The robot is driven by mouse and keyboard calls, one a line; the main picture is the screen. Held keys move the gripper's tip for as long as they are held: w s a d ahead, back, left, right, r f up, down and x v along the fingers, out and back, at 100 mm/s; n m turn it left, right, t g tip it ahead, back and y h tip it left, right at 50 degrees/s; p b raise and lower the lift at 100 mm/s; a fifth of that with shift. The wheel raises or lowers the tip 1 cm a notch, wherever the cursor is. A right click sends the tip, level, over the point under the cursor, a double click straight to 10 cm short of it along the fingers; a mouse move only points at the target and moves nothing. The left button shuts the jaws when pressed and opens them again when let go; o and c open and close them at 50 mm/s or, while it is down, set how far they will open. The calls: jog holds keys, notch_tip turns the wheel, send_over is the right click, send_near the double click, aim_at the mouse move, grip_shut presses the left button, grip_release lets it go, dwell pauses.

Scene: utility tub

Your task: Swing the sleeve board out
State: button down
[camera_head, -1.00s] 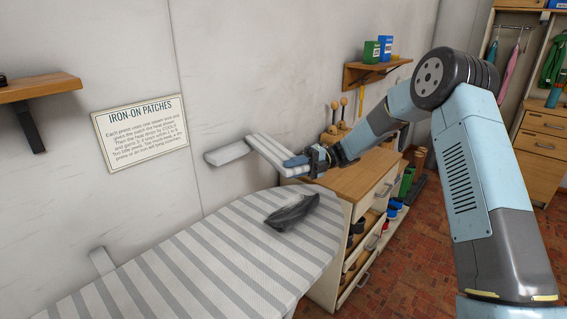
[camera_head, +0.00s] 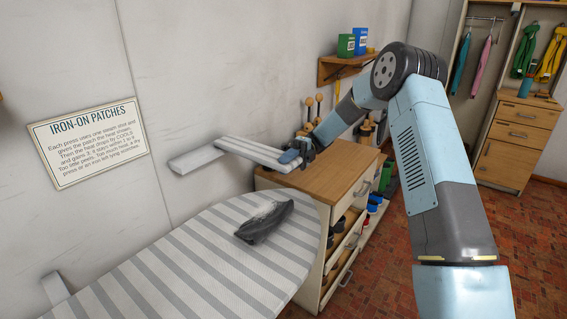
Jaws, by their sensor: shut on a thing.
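The sleeve board (camera_head: 250,150) is a narrow, pale, striped board. It stands out over the back of the ironing board, near the wooden cabinet top. At its left it meets a plain pale arm or bracket (camera_head: 192,165) next to the wall. The fingertips are small and partly hidden at this distance.
The striped ironing board (camera_head: 190,265) fills the lower left, with a dark grey object (camera_head: 265,222) on it. A wooden cabinet (camera_head: 330,180) stands close under my gripper. A wall shelf (camera_head: 340,68) holds containers. Red floor at right is free.

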jog(key=shift+w+f, duration=0.1)
jog(key=shift+w, duration=0.05)
jog(key=c, duration=1.2)
grip_release()
jog(key=shift+w+f, duration=0.1)
jog(key=shift+w, duration=0.15)
jog(key=shift+o, duration=1.2)
jog(key=shift+d, duration=0.2)
jog(key=v, duration=1.3)
jog(key=shift+w+d, duration=0.3)
jog(key=shift+a, duration=0.1)
